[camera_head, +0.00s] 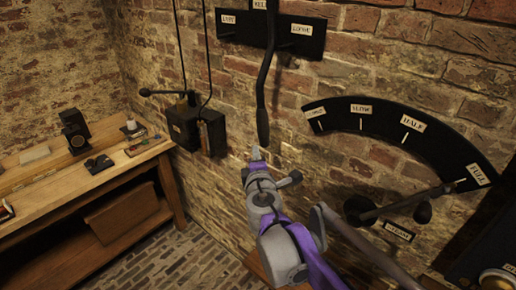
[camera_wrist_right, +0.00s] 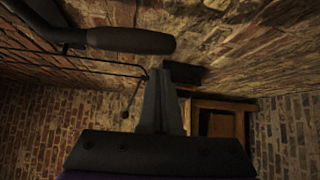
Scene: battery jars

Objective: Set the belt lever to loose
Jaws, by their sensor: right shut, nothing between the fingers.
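The belt lever (camera_head: 263,105) is a long black bar hanging down the brick wall, with a thicker grip at its lower end. It hangs between the left label, which seems to read FAST (camera_head: 228,19), and the LOOSE label (camera_head: 301,29) on a black plate (camera_head: 258,36). My right gripper (camera_head: 256,153) is shut and empty, just below the lever's lower end; I cannot tell whether they touch. In the right wrist view the shut fingers (camera_wrist_right: 161,88) point away, and a dark rounded grip (camera_wrist_right: 130,40), apparently the lever's, lies above them. My left gripper is not in view.
A black arc scale (camera_head: 405,135) with its own lever (camera_head: 410,203) is on the wall to the right. A black switch box (camera_head: 195,128) with cables hangs to the left. A wooden bench (camera_head: 80,190) with small items stands farther left.

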